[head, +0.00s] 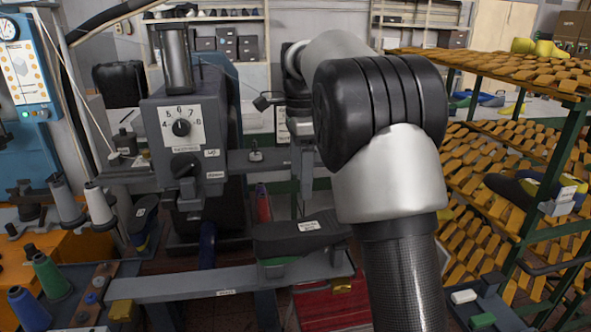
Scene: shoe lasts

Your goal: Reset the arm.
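My arm rises from the bottom centre-right of the head view and bends to the upper left at a large black joint. My gripper is not clearly seen. The far end of the arm runs behind its own nearer links, in front of the grey machine (212,120). A dark labelled shoe last (300,232) sits sole up on the machine's lower support, left of my forearm.
A green-framed rack (573,130) with many tan blocks fills the right side. A dark last with yellow and blue (545,190) lies at its edge. A red crate (330,306) is low in the middle.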

